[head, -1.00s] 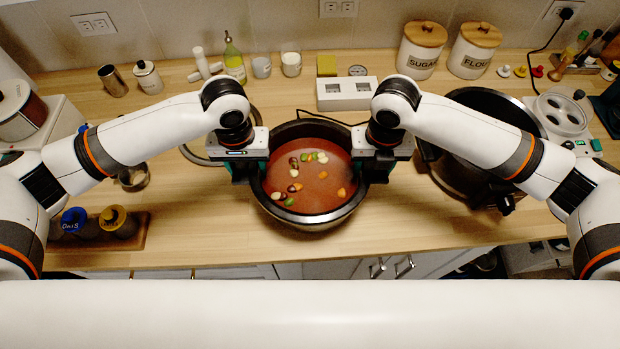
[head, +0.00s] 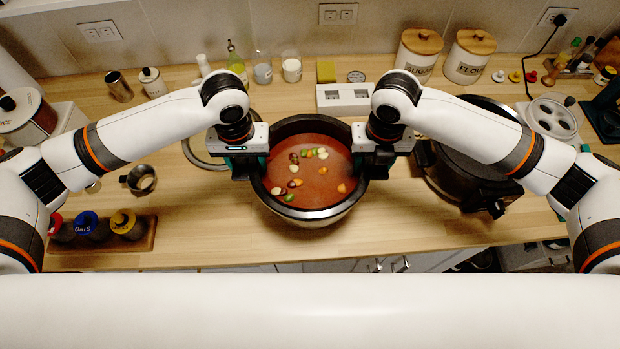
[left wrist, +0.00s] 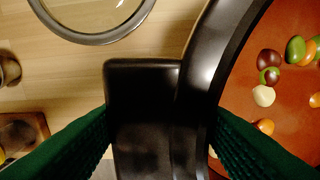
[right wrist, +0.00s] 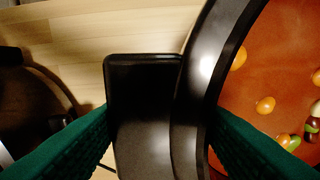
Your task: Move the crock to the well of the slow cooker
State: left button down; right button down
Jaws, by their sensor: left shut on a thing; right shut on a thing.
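The crock (head: 305,215) is a round dark-rimmed pot filled with red-brown stew and several vegetable pieces, in the middle of the head view. My left gripper (head: 248,166) is shut on its left handle, a flat black tab that fills the middle of the left wrist view (left wrist: 145,110). My right gripper (head: 372,164) is shut on its right handle, which shows in the right wrist view (right wrist: 145,110). The black slow cooker (head: 455,185) stands to the right of the crock, partly covered by my right arm, so its well is mostly hidden.
A glass lid (head: 190,152) lies left of the crock. A white switch box (head: 343,97) stands behind it. Sugar (head: 417,52) and flour (head: 469,56) canisters stand at the back right. A spice rack (head: 148,232) and a small metal cup (head: 142,180) sit at the left.

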aim_at(467, 157)
jog(key=k, duration=1)
